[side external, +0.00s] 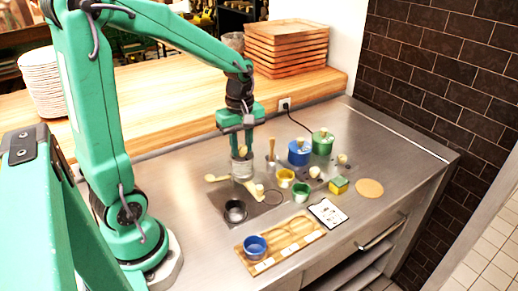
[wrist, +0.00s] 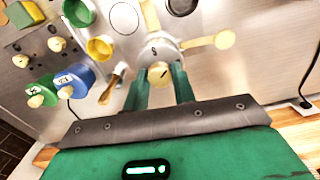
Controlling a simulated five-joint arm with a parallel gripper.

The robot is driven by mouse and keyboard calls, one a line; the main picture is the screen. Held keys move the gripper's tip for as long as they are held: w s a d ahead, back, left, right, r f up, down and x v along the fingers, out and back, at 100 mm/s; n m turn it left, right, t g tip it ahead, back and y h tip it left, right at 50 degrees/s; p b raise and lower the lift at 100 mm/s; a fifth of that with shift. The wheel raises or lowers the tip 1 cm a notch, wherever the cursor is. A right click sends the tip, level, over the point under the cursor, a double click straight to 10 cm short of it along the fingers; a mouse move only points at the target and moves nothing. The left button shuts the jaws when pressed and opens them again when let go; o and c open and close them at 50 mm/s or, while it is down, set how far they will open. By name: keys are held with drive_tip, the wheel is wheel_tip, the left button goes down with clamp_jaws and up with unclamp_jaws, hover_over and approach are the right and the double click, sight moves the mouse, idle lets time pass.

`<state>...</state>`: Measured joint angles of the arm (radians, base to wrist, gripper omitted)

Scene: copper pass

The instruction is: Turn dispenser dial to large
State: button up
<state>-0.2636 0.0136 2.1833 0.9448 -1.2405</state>
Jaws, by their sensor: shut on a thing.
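The dispenser (side external: 242,169) is a grey metal cylinder on the steel counter, with cream arms sticking out low at its sides. In the wrist view its grey top (wrist: 155,50) carries a dark "S"-like mark. A cream knob with a short dark line, which looks like the dial (wrist: 160,76), stands at the near side of that top. My gripper (wrist: 159,70) has its green fingers on either side of this knob and is shut on it.
A blue pot (side external: 299,153) and a green pot (side external: 322,142) stand to the right. Yellow (side external: 285,178) and green (side external: 301,191) cups stand nearer. A dark pot (side external: 236,211) is in front of the dispenser. A wooden tray (side external: 283,244) and blue cup (side external: 255,247) lie at the front edge.

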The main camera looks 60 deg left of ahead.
sight(242, 148)
drive_tip(key=m, duration=0.4)
drive_tip(key=shift+m, duration=2)
drive_tip(key=o, duration=1)
drive_tip(key=shift+r, duration=0.1)
drive_tip(key=shift+r, duration=3.85)
drive_tip(key=shift+d, duration=0.1)
